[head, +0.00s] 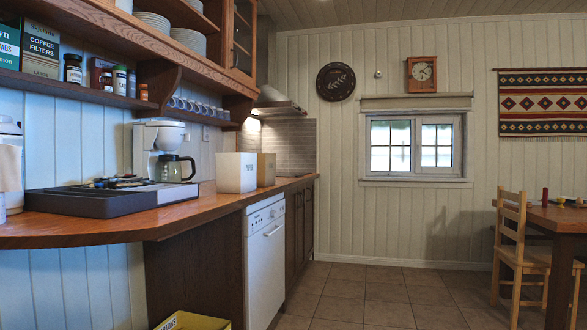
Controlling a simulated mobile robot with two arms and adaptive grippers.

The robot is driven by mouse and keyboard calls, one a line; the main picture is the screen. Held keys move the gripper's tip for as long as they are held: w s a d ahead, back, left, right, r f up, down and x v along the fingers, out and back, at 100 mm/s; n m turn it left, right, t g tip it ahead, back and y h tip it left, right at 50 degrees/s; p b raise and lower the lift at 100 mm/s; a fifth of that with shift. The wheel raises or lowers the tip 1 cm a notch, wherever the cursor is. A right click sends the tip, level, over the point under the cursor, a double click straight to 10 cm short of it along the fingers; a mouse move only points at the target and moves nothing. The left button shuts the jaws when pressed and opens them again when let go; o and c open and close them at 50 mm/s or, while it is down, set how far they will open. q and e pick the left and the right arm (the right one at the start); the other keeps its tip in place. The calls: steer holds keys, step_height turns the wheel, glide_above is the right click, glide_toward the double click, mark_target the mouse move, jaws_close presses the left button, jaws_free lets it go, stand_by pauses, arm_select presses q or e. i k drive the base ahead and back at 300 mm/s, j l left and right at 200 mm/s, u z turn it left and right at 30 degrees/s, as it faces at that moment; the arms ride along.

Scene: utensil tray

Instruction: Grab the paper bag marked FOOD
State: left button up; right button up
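No bag with readable FOOD lettering shows in the head view. I cannot tell whether either one is a paper bag. Neither of my grippers is in view.
A dark utensil tray (75,206) lies near the counter's front left, with a coffee maker (160,140) behind it. Below are a white dishwasher (264,265) and a yellow crate (195,322). Tiled floor is clear toward the window; a chair (512,232) and table stand right.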

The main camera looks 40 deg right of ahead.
mark_target(266, 163)
steer(key=i+l, duration=0.1)
steer(key=l, duration=0.3)
steer(key=l+z, duration=0.1)
steer(key=l, duration=0.3)
steer(key=i+l, duration=0.15)
steer(key=l, duration=0.25)
steer(key=i+l, duration=0.1)
steer(key=l, duration=0.3)
steer(key=i+l+z, duration=0.1)
steer(key=l, duration=0.3)
steer(key=i+l, duration=0.1)
steer(key=l, duration=0.3)
steer(key=i+l+z, duration=0.1)
steer(key=l, duration=0.3)
steer(key=i+l, duration=0.1)
steer(key=l, duration=0.25)
